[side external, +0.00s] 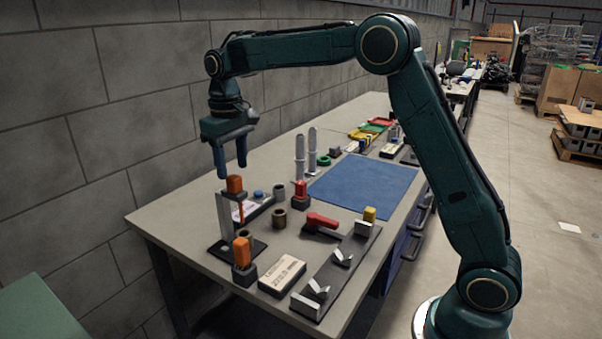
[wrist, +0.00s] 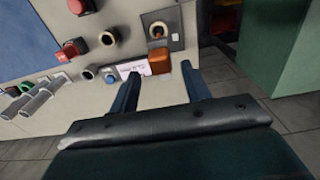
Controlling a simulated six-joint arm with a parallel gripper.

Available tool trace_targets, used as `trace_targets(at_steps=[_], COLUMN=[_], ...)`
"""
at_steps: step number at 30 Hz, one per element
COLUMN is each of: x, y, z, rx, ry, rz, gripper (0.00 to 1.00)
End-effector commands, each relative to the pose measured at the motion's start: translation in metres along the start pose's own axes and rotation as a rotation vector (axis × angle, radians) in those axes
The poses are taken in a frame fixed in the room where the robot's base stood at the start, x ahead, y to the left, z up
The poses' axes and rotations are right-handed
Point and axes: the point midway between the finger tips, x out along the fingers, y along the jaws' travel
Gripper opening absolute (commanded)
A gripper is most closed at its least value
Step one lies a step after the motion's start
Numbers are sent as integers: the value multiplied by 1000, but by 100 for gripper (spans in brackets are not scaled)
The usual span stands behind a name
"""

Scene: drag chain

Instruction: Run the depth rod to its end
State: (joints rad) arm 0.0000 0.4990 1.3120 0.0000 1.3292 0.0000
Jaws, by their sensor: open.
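In the side view an upright grey stand (side external: 224,216) rises from a dark base plate (side external: 219,248). I cannot tell for certain that this is the depth rod. My gripper (side external: 231,170) is open, fingers pointing down, just above the orange block. In the wrist view the orange block (wrist: 159,62) shows between the fingertips of my gripper (wrist: 160,70), with space on both sides. Contact is not visible.
Nearby are brown bushings (side external: 279,218), a red-handled part (side external: 321,221), a beige box (side external: 282,275) and a rail with metal V-blocks (side external: 335,275). A blue mat (side external: 362,184) lies behind. The wall is at left.

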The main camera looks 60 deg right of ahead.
Motion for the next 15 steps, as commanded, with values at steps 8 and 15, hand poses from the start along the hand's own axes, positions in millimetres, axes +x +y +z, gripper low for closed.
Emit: trace_targets(at_steps=[8, 15], x=[-48, -78], y=[0, 0], z=[0, 0], rx=[0, 0], ry=[5, 4], rz=[0, 0], gripper=[47, 47])
